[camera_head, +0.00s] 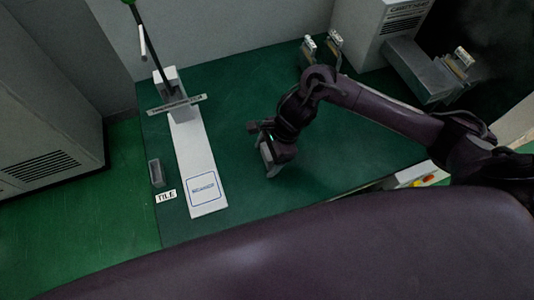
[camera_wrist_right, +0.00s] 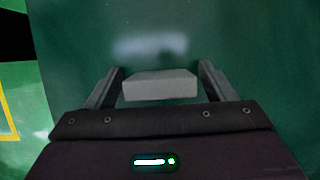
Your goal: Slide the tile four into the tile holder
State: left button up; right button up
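A pale grey block (camera_wrist_right: 160,86), which looks like the tile, lies between the fingers of my right gripper (camera_wrist_right: 160,78) in the right wrist view. The fingers are spread, with a narrow gap on each side of the block. No number can be read on it. In the head view my right gripper (camera_head: 267,160) points down low over the green table, right of the white board. A small grey box (camera_head: 156,173), probably the tile holder, stands at the table's left beside a "TILE" label (camera_head: 166,197). My left gripper is not in view.
A long white board (camera_head: 195,160) with a lever stand (camera_head: 166,80) lies between the grey box and my right gripper. Small upright holders (camera_head: 320,48) stand at the back. Grey cabinets (camera_head: 45,120) stand at left and back right. The green table (camera_head: 235,180) is bare around the gripper.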

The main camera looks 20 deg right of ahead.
jog(key=c, duration=0.9)
jog(key=shift+c, duration=0.4)
jog(key=shift+w+r, duration=0.1)
jog(key=shift+r, duration=0.05)
